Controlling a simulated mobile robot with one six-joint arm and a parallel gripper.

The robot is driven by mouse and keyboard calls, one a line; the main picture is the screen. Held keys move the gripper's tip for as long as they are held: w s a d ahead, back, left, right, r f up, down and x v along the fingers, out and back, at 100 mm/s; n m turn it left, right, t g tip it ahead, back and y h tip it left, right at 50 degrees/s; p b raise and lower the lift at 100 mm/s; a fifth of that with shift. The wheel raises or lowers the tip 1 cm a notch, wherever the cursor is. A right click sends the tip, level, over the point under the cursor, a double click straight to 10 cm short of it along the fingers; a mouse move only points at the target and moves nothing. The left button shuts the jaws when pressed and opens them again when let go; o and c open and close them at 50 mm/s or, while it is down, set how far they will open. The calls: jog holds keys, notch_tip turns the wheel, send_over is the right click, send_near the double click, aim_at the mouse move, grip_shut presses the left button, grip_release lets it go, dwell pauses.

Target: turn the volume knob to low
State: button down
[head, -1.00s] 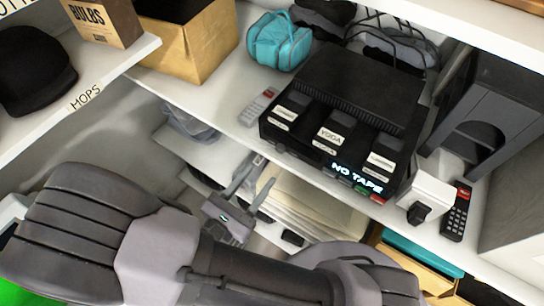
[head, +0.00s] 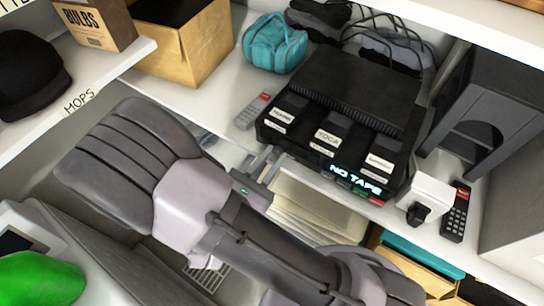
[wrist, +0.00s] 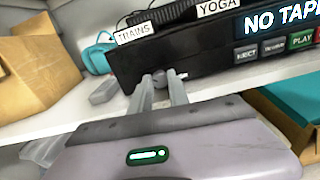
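A black tape player (head: 335,125) stands on the white shelf, its front lit with "NO TAPE"; it also fills the top of the wrist view (wrist: 205,55). A small round knob (wrist: 161,79) shows at the lower left of its front, at my fingertips in the wrist view. My gripper (wrist: 160,85) points at that knob with its two fingers apart; I cannot tell whether they touch it. In the head view my gripper (head: 268,162) is just below the player's left front corner. The knob's marks and pointer cannot be read.
A white box with a black knob (head: 418,213) and a black remote (head: 456,213) are right of the player. A grey remote (head: 252,111), teal bag (head: 275,45) and cardboard box (head: 185,45) are left. Shelf edge lies under my fingers.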

jog(key=n+p, duration=0.1)
jog(key=p, duration=0.1)
jog(key=shift+r+n+p, duration=0.3)
jog(key=shift+r+p, duration=0.05)
jog(key=shift+p, duration=0.05)
jog(key=shift+f+n+p, duration=0.2)
jog(key=shift+n+p, duration=0.4)
jog(key=shift+n, duration=0.1)
jog(key=shift+f, duration=0.15)
jog(key=c, duration=1.3)
grip_release()
jog(key=shift+o, duration=0.2)
jog(key=v, duration=1.7)
jog(key=shift+s+a+p, duration=0.15)
jog(key=shift+a+p, duration=0.05)
jog(key=shift+p, duration=0.15)
